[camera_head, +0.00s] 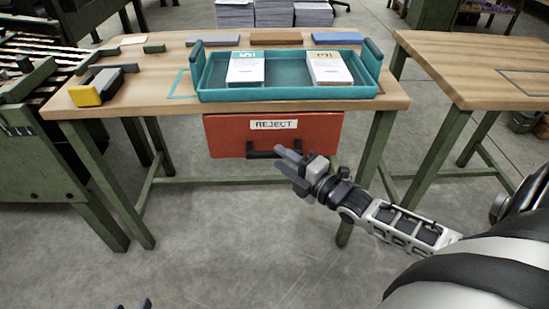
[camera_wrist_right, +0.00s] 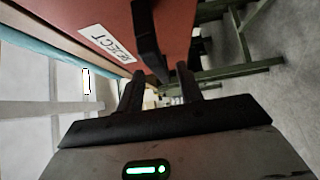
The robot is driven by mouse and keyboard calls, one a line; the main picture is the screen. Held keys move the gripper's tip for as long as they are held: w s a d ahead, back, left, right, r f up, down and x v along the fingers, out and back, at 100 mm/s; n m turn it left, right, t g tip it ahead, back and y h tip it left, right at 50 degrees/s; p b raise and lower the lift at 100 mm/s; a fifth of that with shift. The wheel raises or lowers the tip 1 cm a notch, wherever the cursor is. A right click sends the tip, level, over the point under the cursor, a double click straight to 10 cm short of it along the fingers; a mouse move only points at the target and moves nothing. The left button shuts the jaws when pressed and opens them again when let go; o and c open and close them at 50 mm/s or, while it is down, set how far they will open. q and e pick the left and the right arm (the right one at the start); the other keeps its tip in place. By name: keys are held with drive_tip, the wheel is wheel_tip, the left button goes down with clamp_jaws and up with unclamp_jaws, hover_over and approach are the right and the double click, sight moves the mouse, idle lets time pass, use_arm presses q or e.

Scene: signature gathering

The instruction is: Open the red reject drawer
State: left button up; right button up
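The red reject drawer (camera_head: 225,133) is under the front edge of the wooden table, with a white REJECT label (camera_head: 274,124) and a black bar handle (camera_head: 262,154) low on its front. It looks shut. My right gripper (camera_head: 287,152) is at the right end of the handle, partly hiding it. In the right wrist view the two fingers (camera_wrist_right: 160,88) are spread, and the handle (camera_wrist_right: 147,40) reaches down toward the gap between them; I cannot tell whether they touch. Two dark, separated tips of my left gripper (camera_head: 133,305) just show at the bottom edge.
A teal tray (camera_head: 290,94) with two card stacks stands above the drawer. A yellow-and-black tool (camera_head: 95,90) lies at the table's left. A second table (camera_head: 470,70) stands right, a green roller rack (camera_head: 40,150) left. The floor in front is clear.

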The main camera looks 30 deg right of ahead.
sight(278, 157)
drive_tip(key=shift+b+x, duration=0.3)
drive_tip(key=shift+x, duration=1.4)
use_arm(q)
drive_tip(key=shift+w+d+r, duration=0.1)
drive_tip(key=shift+d+r, duration=0.05)
drive_tip(key=shift+r, duration=0.3)
